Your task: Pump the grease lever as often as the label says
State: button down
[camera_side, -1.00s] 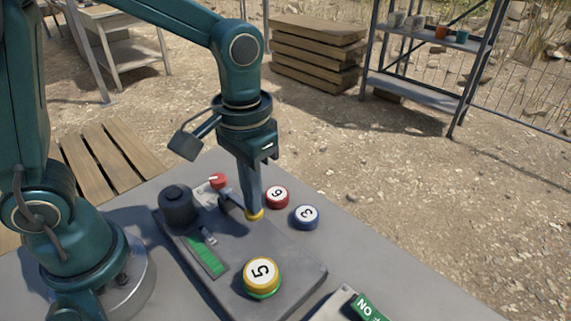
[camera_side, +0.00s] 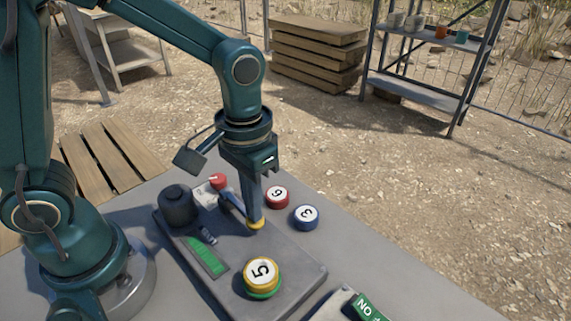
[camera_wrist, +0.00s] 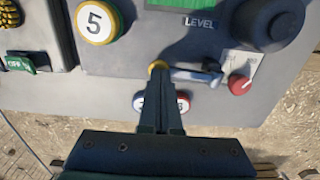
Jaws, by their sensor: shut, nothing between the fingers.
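The grey pump plate (camera_side: 290,287) carries a dark cylinder (camera_side: 177,204), a green level window (camera_side: 206,258) and a lever (camera_side: 231,203) with a yellow end (camera_side: 257,224). My gripper (camera_side: 254,217) is shut and empty, pointing down, with its fingertips at the lever's yellow end; whether they touch cannot be told. In the wrist view the fingertips (camera_wrist: 159,82) are just below the yellow end (camera_wrist: 158,66). A white disc reading 5 with a yellow rim (camera_side: 262,272) sits on a green disc on the plate; it also shows in the wrist view (camera_wrist: 97,22).
A red knob (camera_side: 217,181) is by the cylinder. A red-rimmed disc (camera_side: 277,196), reading 6 or 9, and a blue disc reading 3 (camera_side: 306,217) lie beyond the plate.

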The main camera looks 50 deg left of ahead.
jog(key=shift+r, duration=1.55)
jog(key=shift+f, duration=1.7)
jog(key=shift+r, duration=1.75)
jog(key=shift+f, duration=0.2)
